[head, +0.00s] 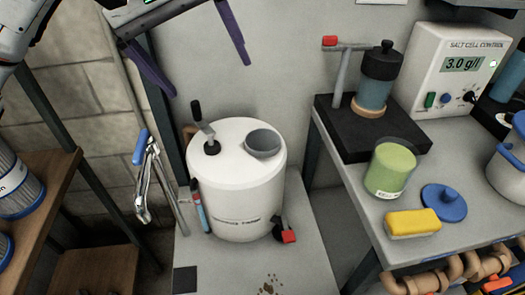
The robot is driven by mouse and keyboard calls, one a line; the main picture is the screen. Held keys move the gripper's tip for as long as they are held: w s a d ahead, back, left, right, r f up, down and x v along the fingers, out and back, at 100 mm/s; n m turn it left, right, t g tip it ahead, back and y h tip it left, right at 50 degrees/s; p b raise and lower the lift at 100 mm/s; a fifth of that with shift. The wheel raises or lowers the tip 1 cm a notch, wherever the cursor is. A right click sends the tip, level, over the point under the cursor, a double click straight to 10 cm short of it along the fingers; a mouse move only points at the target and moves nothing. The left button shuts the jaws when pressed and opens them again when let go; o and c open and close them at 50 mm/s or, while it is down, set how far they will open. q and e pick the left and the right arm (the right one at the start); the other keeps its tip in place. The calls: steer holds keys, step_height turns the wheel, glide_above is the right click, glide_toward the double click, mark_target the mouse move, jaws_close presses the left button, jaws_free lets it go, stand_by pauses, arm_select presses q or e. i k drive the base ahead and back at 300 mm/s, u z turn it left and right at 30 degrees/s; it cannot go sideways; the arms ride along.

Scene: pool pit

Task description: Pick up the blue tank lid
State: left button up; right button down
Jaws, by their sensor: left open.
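The blue lid (444,202), a flat disc with a round knob on top, lies on the grey bench (358,196) at the right. It is beside the yellow sponge (412,222) and the green jar (390,170). My left gripper (209,79) comes in at the upper left with its two purple fingers spread wide and nothing between them. It is above the white tank (240,190), well to the left of the lid. My right gripper is not in view.
The white tank has a grey cup (263,143) and a black-handled tool on top. A black block (360,125) with a T-handled tool and a dark cylinder stands behind the jar. A salt cell control box (457,70) is at the back. A white, blue-topped container (509,165) stands right of the lid.

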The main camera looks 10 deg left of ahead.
mark_target(447, 203)
steer(key=k, duration=1)
